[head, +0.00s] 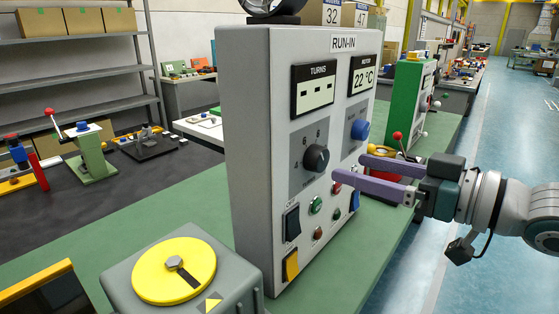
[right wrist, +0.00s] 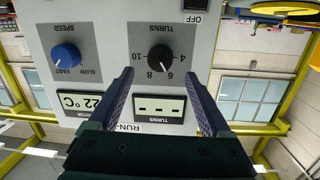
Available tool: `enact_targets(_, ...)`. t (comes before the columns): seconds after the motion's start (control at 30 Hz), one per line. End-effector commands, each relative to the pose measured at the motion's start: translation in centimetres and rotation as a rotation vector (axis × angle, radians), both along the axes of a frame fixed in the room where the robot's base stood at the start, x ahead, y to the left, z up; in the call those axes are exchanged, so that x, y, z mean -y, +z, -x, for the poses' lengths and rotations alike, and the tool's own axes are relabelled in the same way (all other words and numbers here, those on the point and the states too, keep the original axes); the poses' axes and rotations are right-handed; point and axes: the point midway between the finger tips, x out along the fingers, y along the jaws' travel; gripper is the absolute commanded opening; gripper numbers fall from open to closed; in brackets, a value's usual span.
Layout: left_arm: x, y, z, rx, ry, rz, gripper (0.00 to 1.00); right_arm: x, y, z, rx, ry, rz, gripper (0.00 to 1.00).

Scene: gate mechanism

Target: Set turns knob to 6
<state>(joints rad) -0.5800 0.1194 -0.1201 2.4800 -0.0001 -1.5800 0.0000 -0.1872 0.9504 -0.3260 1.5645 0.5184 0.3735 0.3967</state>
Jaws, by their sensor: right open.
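The black TURNS knob (head: 316,158) sits on a grey plate on the front of the RUN-IN panel (head: 262,150). It shows in the right wrist view (right wrist: 160,57), upside down, with the numbers 4, 6, 8 and 10 around it. Its pale mark lies toward the 6 and 8 side, but I cannot tell its exact setting. The TURNS display (head: 314,90) shows dashes. My right gripper (head: 349,169) is open and empty in front of the panel, to the right of the knob in the head view and apart from it. My left gripper is out of view.
A blue SPEED knob (head: 360,130) is right of the TURNS knob. Buttons (head: 316,206) and rocker switches (head: 292,222) lie below. A grey box with a yellow disc (head: 160,272) stands at the front left. A green machine (head: 409,100) stands behind the panel.

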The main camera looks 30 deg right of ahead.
Motion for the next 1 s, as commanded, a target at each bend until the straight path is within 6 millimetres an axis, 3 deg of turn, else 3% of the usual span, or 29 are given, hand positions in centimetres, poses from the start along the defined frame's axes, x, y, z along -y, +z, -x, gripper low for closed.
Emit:
enact_targets(0.1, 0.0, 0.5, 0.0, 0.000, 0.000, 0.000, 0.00, 0.6, 0.2, 1.8, -0.005, 0.000, 0.000, 0.82)
enact_targets(0.33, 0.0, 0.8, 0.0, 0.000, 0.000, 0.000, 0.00, 1.4, 0.4, 3.9, -0.001, 0.000, -0.001, 0.82)
enact_targets(1.0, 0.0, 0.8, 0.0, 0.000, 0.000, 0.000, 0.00, 1.5, 0.5, 4.3, 0.000, 0.000, 0.000, 0.82)
